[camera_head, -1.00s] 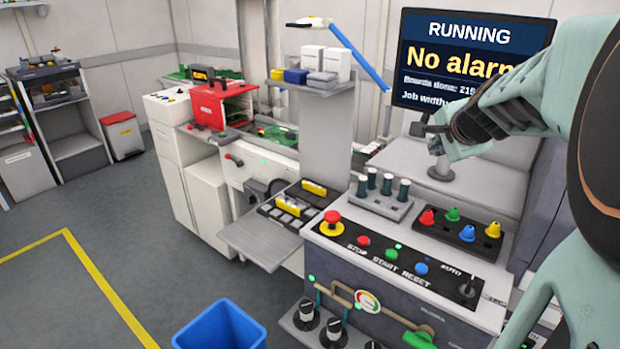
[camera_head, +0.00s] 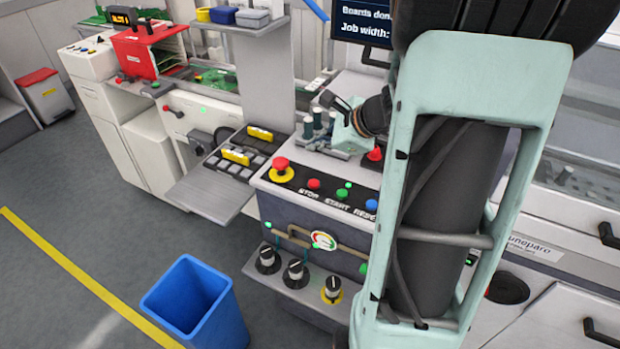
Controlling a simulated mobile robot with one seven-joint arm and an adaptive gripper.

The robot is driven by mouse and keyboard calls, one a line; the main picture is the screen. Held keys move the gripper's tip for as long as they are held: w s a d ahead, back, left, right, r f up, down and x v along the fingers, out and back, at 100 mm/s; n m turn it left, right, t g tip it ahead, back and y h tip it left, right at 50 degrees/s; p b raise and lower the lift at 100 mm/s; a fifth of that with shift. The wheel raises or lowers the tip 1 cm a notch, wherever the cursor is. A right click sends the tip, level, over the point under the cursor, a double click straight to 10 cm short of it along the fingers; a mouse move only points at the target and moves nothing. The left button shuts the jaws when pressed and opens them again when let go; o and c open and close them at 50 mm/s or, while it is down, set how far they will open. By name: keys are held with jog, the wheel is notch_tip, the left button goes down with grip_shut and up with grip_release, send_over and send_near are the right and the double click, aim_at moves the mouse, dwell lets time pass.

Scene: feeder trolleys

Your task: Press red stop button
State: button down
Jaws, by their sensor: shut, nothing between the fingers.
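The red stop button (camera_head: 313,184) is a small round cap on the sloped control panel, above the white word STOP. A larger red mushroom button (camera_head: 281,164) on a yellow base stands to its left. My gripper (camera_head: 328,99) is in the air above and behind the panel, near the dark green cylinders. It is shut and empty, its fingers pointing left in the picture, apart from the button. The stop button is in plain view.
Green (camera_head: 342,194) and blue (camera_head: 371,205) buttons sit to the right of the red one. Dark green cylinders (camera_head: 318,119) stand in a rack behind the panel. A blue bin (camera_head: 197,302) is on the floor. My arm hides the panel's right part.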

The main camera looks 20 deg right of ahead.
aim_at(316, 184)
jog(key=shift+f, duration=0.15)
notch_tip(316, 184, down, 9)
jog(key=b, duration=0.7)
jog(key=shift+r+b, duration=0.2)
jog(key=shift+b, duration=0.2)
dwell(1.0)
jog(key=shift+f+b, duration=0.35)
jog(key=shift+b, duration=0.2)
jog(key=shift+f+b, duration=0.5)
dwell(0.5)
jog(key=shift+r, duration=0.15)
jog(key=shift+r+p, duration=0.65)
jog(key=shift+r, duration=0.1)
